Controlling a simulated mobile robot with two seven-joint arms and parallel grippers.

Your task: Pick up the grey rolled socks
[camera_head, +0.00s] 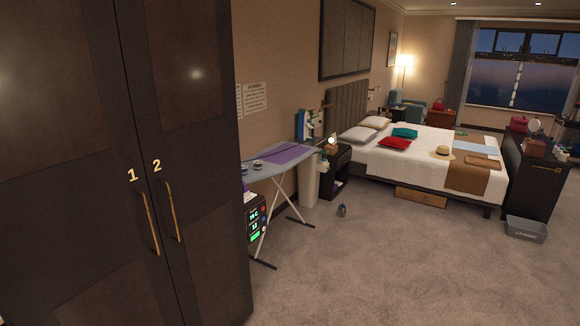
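I cannot make out the grey rolled socks for certain. A small dark grey object (341,210) is on the carpet near the foot of the ironing board; it is too small to identify. Two small greyish items (257,165) are on the left end of the ironing board (290,167), also too small to name. Neither of my grippers is in view.
A tall dark wardrobe (95,90) with doors marked 1 and 2 fills the left side. A bed (425,150) with a hat, clothes and pillows stands at the back. A grey laundry basket (526,230) is on the floor at right. The carpet (400,265) between is open.

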